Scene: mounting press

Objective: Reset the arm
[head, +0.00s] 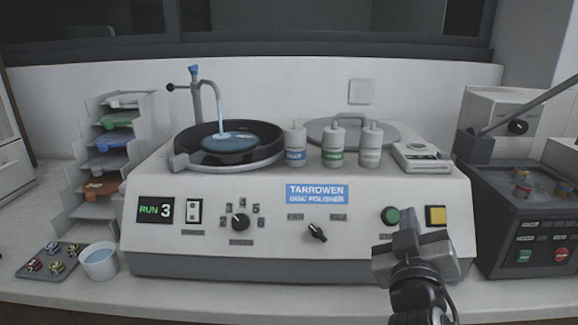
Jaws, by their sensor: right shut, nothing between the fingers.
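My right gripper (407,236) is shut and empty. It is raised in front of the right part of the disc polisher's white front panel (270,240), just below the green button (390,215) and left of and below the yellow button (436,215) in the picture. It hides part of the panel's lower right. I cannot tell how far it is from the panel. My left gripper is not in view.
The polisher has a black bowl (180,150) with water running onto a blue disc (228,137), and three bottles (333,145) on top. A tray of small pieces (48,262) and a cup (99,262) stand at left. A dark machine (500,225) with a grey lever (530,103) stands at right.

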